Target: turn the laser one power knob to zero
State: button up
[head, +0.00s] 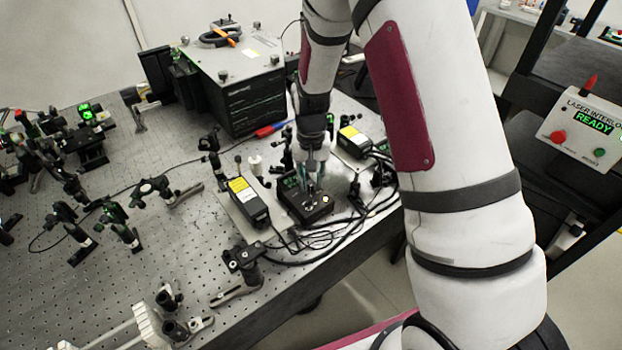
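A small black control box (304,210) with a green-lit display stands near the right edge of the optical bench. Small controls show on its top, including a pale round button. My gripper (311,188) points down just over this box, with its fingertips at or close to the top. The fingers hide most of the knob area, so I cannot tell whether they touch a knob or which way it points. Whether the fingers are open or shut is too small to tell. A black laser module (247,203) with a yellow label lies left of the box.
Another yellow-labelled module (355,142) sits behind right. Dark cables (330,243) run around the control box. A large grey-topped case (233,70) stands behind. Optic mounts (120,225) cover the left of the bench. A laser interlock box (588,124) reads READY at right.

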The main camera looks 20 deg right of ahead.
aim_at(311, 183)
notch_tip(311, 183, up, 12)
dwell(0.5)
dwell(0.3)
jog(key=s+r+n+t, duration=0.2)
jog(key=s+r, duration=0.7)
jog(key=r, duration=0.5)
jog(key=s+r+n+t, duration=0.1)
jog(key=s+r, duration=0.1)
jog(key=s, duration=0.6)
jog(key=s+r+n+t, duration=0.1)
jog(key=s+r+t, duration=0.1)
jog(key=s, duration=0.6)
jog(key=shift+r+t, duration=0.3)
jog(key=shift+r, duration=0.5)
